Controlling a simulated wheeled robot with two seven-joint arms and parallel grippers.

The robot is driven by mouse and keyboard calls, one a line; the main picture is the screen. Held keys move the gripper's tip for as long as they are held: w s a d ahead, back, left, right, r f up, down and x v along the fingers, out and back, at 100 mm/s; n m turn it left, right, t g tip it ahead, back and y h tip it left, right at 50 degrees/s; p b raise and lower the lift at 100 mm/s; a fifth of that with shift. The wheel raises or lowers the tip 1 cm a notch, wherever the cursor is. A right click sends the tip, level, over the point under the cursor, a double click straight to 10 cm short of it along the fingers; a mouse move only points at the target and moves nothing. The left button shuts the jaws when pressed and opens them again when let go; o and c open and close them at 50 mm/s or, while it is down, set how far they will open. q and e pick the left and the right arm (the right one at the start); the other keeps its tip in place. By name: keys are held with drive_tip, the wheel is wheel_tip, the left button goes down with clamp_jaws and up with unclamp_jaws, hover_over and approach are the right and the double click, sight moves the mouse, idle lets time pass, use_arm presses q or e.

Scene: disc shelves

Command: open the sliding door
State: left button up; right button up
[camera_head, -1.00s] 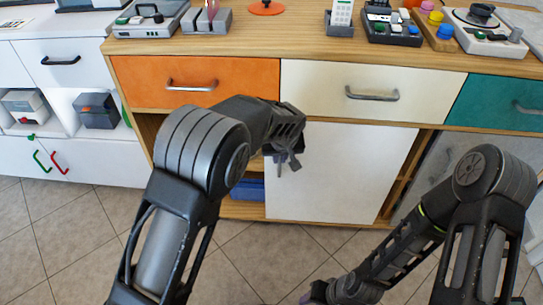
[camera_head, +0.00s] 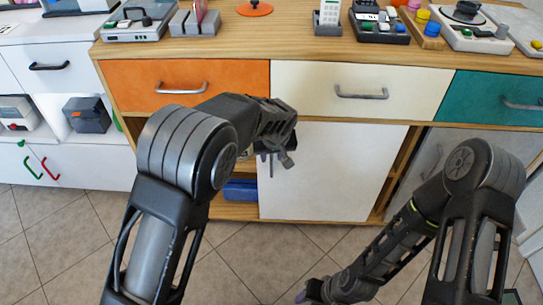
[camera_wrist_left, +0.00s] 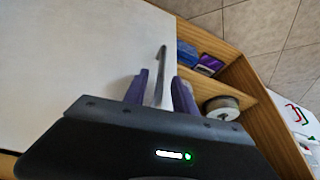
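The white sliding door (camera_head: 335,175) stands below the cream drawer of the wooden cabinet. An open shelf bay lies to its left. In the left wrist view the door (camera_wrist_left: 70,60) fills the left side, and a thin grey handle (camera_wrist_left: 161,58) stands near its edge. My left gripper (camera_head: 275,158) is at the door's left edge. In the left wrist view its two purple-grey fingers (camera_wrist_left: 160,88) are apart, one on each side of the handle; contact is unclear. My right gripper (camera_head: 312,292) is low at the bottom of the head view, away from the door, its fingers hard to make out.
Orange (camera_head: 140,88), cream (camera_head: 310,88) and teal (camera_head: 500,90) drawers sit above the door. The shelves beside the door hold a blue item (camera_head: 240,190) and a round spool (camera_wrist_left: 222,105). Devices stand on the countertop (camera_head: 285,42). The tiled floor in front is clear.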

use_arm(q)
drive_tip(key=p+v, duration=0.1)
drive_tip(key=v, duration=0.5)
idle(0.3)
drive_tip(key=s+a+f+m+g+h, duration=0.1)
drive_tip(key=s+a+f+g, duration=0.15)
drive_tip(key=s+f, duration=0.6)
drive_tip(key=s+a+f+g+h, duration=0.1)
drive_tip(key=s+a+f+h, duration=0.15)
drive_tip(key=s+f, duration=0.65)
drive_tip(key=s+d+f+h, duration=0.1)
drive_tip(key=s+f, duration=0.3)
drive_tip(key=s, duration=0.3)
drive_tip(key=s+f+h, duration=0.1)
drive_tip(key=s+f, duration=0.3)
drive_tip(key=s, duration=0.3)
wheel_tip(320, 180, up, 24)
drive_tip(key=s+p, duration=0.1)
drive_tip(key=p, duration=2.3)
drive_tip(key=shift+s+d+f, duration=0.15)
drive_tip(key=shift+s+d, duration=0.05)
drive_tip(key=shift+d, duration=0.15)
